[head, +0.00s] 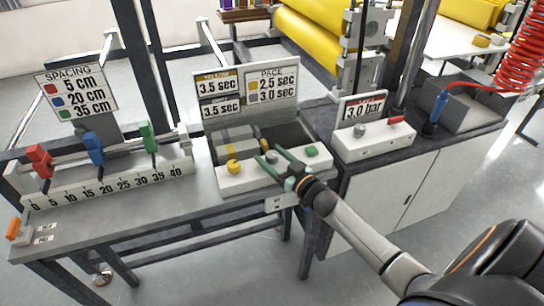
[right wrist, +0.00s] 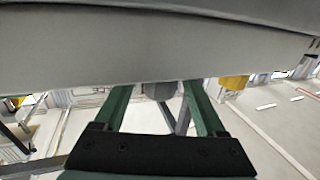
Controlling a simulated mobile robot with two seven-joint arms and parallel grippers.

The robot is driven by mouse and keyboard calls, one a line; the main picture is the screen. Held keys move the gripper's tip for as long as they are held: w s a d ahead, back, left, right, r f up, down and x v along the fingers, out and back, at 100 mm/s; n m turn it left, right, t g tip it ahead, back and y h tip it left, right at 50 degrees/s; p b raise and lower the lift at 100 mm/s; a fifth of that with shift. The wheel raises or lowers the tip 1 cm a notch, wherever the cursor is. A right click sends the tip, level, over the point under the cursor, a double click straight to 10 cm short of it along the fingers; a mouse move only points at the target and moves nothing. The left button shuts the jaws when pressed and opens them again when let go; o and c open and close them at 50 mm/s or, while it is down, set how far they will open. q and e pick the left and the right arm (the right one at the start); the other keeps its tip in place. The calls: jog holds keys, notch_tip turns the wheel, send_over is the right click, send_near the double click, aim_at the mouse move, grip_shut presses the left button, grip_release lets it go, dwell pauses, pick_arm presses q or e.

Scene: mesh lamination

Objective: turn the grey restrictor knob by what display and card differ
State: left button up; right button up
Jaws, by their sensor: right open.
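The grey restrictor knob (head: 272,158) is on the white control box (head: 240,181), between a yellow knob (head: 233,167) and a green button (head: 311,152). My right gripper (head: 268,154) is open, its green fingers on either side of the grey knob. In the right wrist view the grey knob (right wrist: 159,91) shows between the open fingertips (right wrist: 159,87); contact cannot be told. The display (head: 219,98) behind the box reads 3.5 sec twice, its upper label yellow. The PACE card (head: 272,86) reads 2.5 sec by a yellow mark and 3.0 sec by a grey one. My left gripper is out of view.
At left, a numbered rail (head: 110,188) carries red, blue and green clamps under a SPACING card (head: 76,90). At right, a white box (head: 372,142) has a 3.0 bar sign (head: 364,108) and a red switch. Yellow rollers (head: 310,45) stand behind.

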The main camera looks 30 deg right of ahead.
jog(key=shift+c, duration=0.3)
grip_shut()
jog(key=shift+r+y, duration=0.1)
jog(key=shift+y, duration=0.2)
jog(key=shift+n+y, duration=0.3)
jog(key=shift+n, duration=0.2)
jog(key=shift+n+g+y, duration=0.4)
jog(key=shift+n+y, duration=0.3)
jog(key=shift+y, duration=0.5)
jog(key=n+g+y+b, duration=0.1)
jog(key=n+y, duration=0.1)
jog(key=y, duration=0.1)
jog(key=shift+f+b, duration=0.2)
jog(key=shift+b, duration=0.2)
jog(key=shift+r+n+g+y+b, duration=0.15)
jog(key=shift+n+g+y+b, duration=0.2)
jog(key=shift+n+g+y, duration=0.25)
